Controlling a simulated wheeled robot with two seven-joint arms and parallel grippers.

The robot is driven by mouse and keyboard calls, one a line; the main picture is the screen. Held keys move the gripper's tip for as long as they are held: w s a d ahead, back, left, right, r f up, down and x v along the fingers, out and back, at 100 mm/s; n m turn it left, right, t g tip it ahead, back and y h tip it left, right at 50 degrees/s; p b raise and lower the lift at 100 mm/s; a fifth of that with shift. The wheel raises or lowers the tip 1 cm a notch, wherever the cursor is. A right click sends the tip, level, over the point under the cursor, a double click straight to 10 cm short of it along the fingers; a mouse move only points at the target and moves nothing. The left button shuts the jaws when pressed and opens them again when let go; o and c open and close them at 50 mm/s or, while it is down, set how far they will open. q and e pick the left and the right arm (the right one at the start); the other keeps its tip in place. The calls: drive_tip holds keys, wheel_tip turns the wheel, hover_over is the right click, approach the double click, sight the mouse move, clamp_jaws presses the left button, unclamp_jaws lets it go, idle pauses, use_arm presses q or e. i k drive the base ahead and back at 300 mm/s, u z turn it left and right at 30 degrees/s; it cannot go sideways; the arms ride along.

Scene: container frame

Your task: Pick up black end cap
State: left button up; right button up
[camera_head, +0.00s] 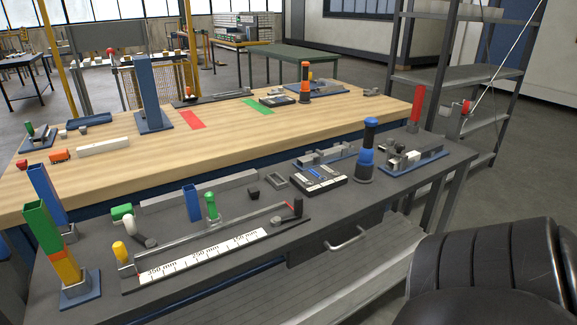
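A small black block (254,194), which may be the black end cap, sits on the dark grey bench (330,222) behind the measuring rail (215,240). At this size I cannot tell its exact shape. A black upright piece (298,206) with a red tip stands at the right end of that rail. Neither my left gripper nor my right gripper shows in this view.
Green and yellow-orange blocks stack in a blue-based holder (81,292) at the front left. A white-labelled device (319,182) and blue-based fixture (415,160) sit to the right. A light wooden table (240,145) lies behind. The bench's front strip is largely clear.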

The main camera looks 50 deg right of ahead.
sight(254, 192)
drive_tip(key=z, duration=1.45)
